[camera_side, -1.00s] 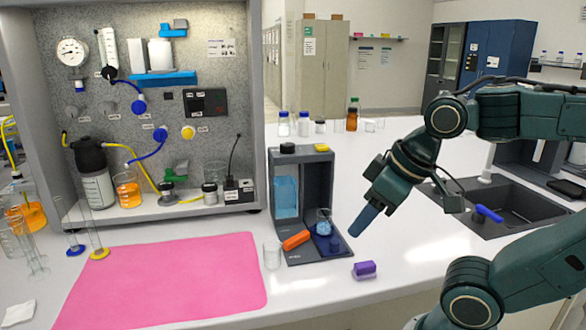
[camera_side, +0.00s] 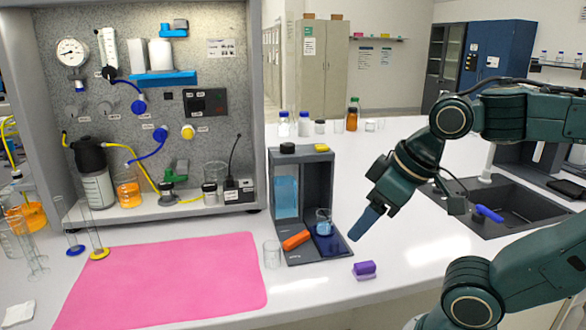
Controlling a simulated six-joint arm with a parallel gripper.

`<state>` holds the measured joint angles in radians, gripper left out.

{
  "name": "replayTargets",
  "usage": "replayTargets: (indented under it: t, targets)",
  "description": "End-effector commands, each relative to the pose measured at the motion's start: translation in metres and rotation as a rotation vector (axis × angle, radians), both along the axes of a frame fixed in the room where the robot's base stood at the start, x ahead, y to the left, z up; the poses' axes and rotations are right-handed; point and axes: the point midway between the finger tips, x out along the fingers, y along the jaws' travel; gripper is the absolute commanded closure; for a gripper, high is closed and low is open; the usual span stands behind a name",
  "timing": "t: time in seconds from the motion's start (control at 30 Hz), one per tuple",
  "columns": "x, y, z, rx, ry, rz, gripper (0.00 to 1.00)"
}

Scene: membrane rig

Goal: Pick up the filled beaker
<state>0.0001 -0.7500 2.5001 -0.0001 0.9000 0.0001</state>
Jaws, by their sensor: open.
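A small glass beaker with light blue liquid (camera_side: 323,226) stands upright inside the open bay of the grey dispenser (camera_side: 303,165), on its right side. A second, clear beaker (camera_side: 271,255) stands on the bench at the dispenser's left front corner and looks empty. My gripper (camera_side: 364,223) is open and empty, to the right of the dispenser. Its blue fingers point down and left, apart from the filled beaker. The fingers overlap in this view, so the gap between them is hidden.
An orange piece (camera_side: 296,240) and a dark blue pad (camera_side: 328,244) are at the dispenser's base. A purple block (camera_side: 364,269) lies on the bench in front. The pink mat (camera_side: 165,280) is clear. A sink (camera_side: 500,210) is at the right.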

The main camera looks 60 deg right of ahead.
Motion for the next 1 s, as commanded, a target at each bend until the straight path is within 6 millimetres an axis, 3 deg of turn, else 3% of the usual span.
replayTargets:
  t: [0.37, 0.57, 1.0]
  targets:
    - [0.001, -0.001, 0.001, -0.006, 0.003, 0.006, 0.36]
    - [0.012, -0.006, 0.006, -0.048, 0.030, 0.060, 0.36]
    - [0.074, -0.050, 0.023, -0.242, 0.195, 0.417, 0.36]
